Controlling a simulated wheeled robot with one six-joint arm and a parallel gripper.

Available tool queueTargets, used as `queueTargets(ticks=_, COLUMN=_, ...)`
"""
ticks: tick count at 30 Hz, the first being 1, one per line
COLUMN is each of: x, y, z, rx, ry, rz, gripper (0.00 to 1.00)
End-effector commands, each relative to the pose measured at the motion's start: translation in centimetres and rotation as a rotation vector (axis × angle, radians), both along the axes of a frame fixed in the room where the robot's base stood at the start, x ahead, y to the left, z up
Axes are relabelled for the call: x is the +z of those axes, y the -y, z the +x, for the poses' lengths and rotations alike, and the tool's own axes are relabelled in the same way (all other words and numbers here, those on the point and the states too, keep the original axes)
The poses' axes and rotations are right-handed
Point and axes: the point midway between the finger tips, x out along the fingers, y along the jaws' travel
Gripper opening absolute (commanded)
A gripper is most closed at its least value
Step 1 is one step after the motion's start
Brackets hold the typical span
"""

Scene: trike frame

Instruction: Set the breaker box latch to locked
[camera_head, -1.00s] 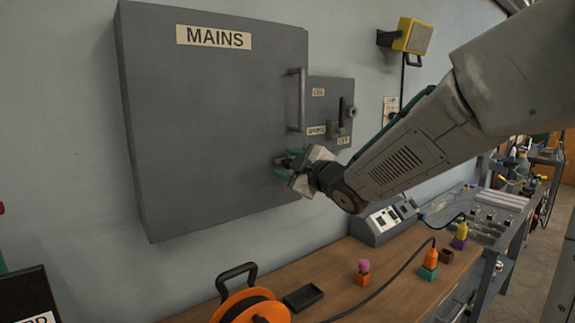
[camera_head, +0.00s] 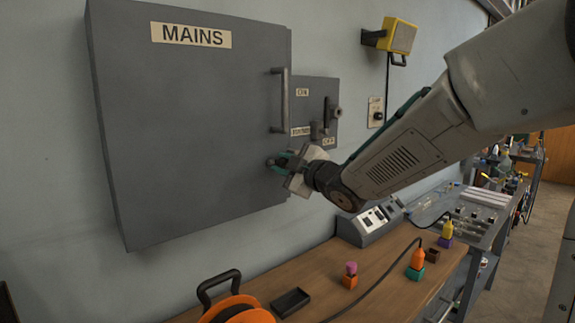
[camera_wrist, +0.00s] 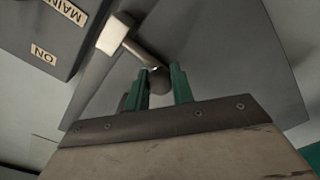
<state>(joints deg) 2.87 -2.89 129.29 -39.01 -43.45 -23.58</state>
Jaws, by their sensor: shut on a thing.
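The grey breaker box (camera_head: 180,130) hangs on the wall with its door shut, a MAINS label at the top and a vertical bar handle at its right edge. My gripper (camera_head: 277,164) is at the lower right edge of the door, below the handle. In the wrist view its two green fingers (camera_wrist: 163,86) are shut on the dark rounded end of the latch (camera_wrist: 159,77). The latch's short metal bar runs up and left to a pale block. The head view shows the latch only as a small dark shape, largely covered by the gripper.
A smaller switch box (camera_head: 318,103) with ON and OFF labels is right of the door. The bar handle (camera_head: 284,100) stands close above my gripper. Below is a wooden bench (camera_head: 335,262) with an orange cable reel (camera_head: 238,308), a black tray and coloured plugs.

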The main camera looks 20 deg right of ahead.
Motion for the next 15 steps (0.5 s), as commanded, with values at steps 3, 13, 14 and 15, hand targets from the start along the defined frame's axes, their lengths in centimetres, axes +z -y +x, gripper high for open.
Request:
queueTargets(ticks=3, x=0.17, y=0.23, z=0.12, rx=-0.005, ry=0.002, rz=0.001, gripper=0.35)
queueTargets(ticks=13, x=0.11, y=0.16, z=-0.02, rx=-0.003, ry=0.001, rz=0.0, gripper=0.46)
queueTargets(ticks=14, x=0.12, y=0.22, z=-0.14, rx=-0.003, ry=0.001, rz=0.0, gripper=0.46)
queueTargets(ticks=15, x=0.14, y=0.34, z=-0.4, rx=-0.004, ry=0.002, rz=0.0, gripper=0.46)
